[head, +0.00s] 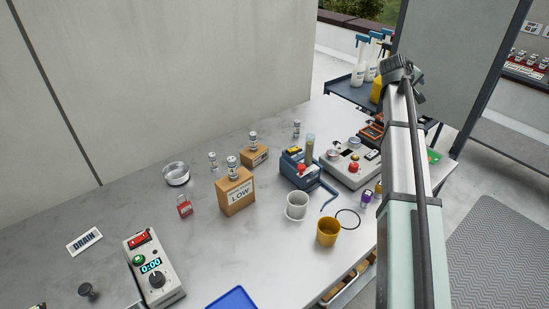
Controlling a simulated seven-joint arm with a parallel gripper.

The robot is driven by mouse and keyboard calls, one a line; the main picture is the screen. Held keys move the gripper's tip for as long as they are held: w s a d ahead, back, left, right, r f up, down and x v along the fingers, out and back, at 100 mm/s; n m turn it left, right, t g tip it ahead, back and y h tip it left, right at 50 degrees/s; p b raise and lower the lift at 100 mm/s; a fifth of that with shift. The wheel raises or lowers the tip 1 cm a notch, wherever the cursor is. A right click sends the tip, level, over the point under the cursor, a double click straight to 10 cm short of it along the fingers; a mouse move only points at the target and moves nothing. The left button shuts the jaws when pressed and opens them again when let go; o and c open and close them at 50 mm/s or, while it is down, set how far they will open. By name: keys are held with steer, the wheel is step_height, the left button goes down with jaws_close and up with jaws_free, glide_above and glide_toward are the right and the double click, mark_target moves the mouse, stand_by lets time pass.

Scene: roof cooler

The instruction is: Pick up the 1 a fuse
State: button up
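Several small upright cylinders with pale bodies and dark bands look like fuses. One (233,167) stands on the cardboard box marked LOW (236,195), and another (253,139) stands on a smaller cardboard block (254,157). One more (213,162) stands on the table left of the LOW box, and another (297,129) stands farther back. Their markings are too small to read, so I cannot tell which is the 1 A fuse. My arm rises along the right side of the view. No gripper fingers can be made out.
The marble table (120,215) holds a round metal dish (176,174), a red padlock (184,206), a timer box (153,270), a white cup (296,206), a yellow cup (328,232), and a blue device (298,170). A blue tray (232,299) lies at the front edge.

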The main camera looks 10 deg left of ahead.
steer(key=s+a+f+y, duration=0.1)
steer(key=a+f+y, duration=0.1)
steer(key=a, duration=0.9)
steer(key=s+a+f+y, duration=0.1)
steer(key=a+y, duration=0.1)
steer(key=a, duration=0.8)
steer(key=n+g+y, duration=0.1)
steer(key=g+y, duration=0.4)
steer(key=y, duration=0.2)
glide_toward(213, 155)
steer(key=x, duration=1.1)
steer(key=shift+a+f, duration=0.1)
steer(key=shift+f, duration=0.3)
jaws_close()
